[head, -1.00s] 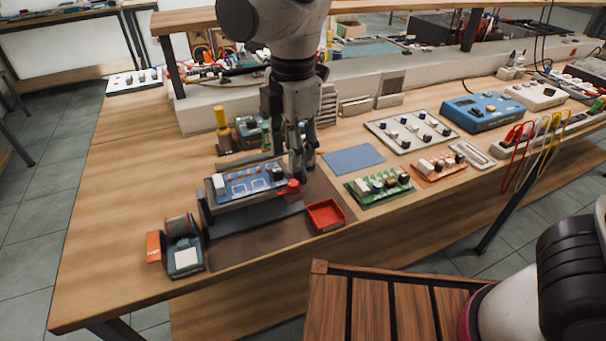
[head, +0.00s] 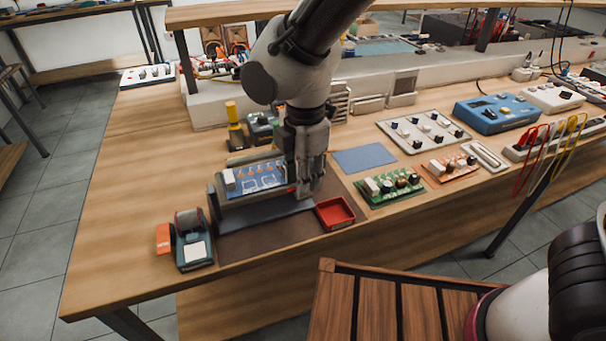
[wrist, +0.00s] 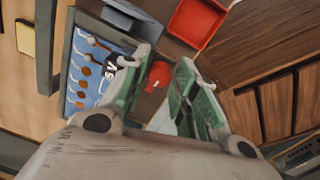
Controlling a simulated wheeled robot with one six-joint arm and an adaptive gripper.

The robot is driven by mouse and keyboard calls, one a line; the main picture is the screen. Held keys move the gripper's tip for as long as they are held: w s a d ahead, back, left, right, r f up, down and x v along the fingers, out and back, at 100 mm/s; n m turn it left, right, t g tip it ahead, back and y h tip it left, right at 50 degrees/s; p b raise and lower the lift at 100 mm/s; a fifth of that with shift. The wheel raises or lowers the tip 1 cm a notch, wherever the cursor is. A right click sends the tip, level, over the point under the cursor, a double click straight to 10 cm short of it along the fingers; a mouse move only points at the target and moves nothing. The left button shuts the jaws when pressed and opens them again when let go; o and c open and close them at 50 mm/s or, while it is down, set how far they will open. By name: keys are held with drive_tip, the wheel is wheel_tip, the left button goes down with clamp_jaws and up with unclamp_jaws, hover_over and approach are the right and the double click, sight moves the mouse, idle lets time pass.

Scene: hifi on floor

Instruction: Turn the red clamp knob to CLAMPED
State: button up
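The red clamp knob (wrist: 159,75) shows between the two fingers of my gripper (wrist: 164,58) in the wrist view. The fingers are apart, one on each side, and I see gaps beside the knob; I cannot tell if either finger touches it. In the head view my gripper (head: 305,193) is at the right end of the grey clamp fixture (head: 262,206), and only a sliver of red shows beside it. The fixture holds a blue circuit board (head: 258,178), also in the wrist view (wrist: 90,70). No CLAMPED marking is readable.
A red tray (head: 335,213) stands close to the right of my gripper. A green board (head: 388,187) and a blue mat (head: 364,158) lie farther right. A tape dispenser (head: 192,242) stands left of the fixture. The table's front left is clear.

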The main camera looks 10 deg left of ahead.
clamp_jaws()
drive_tip(key=shift+m, duration=0.3)
drive_tip(key=m, duration=0.8)
drive_tip(key=shift+a, duration=0.1)
drive_tip(key=m, duration=0.4)
drive_tip(key=shift+m, duration=0.3)
drive_tip(key=m, duration=0.4)
drive_tip(key=shift+m, duration=0.3)
drive_tip(key=shift+h, duration=0.3)
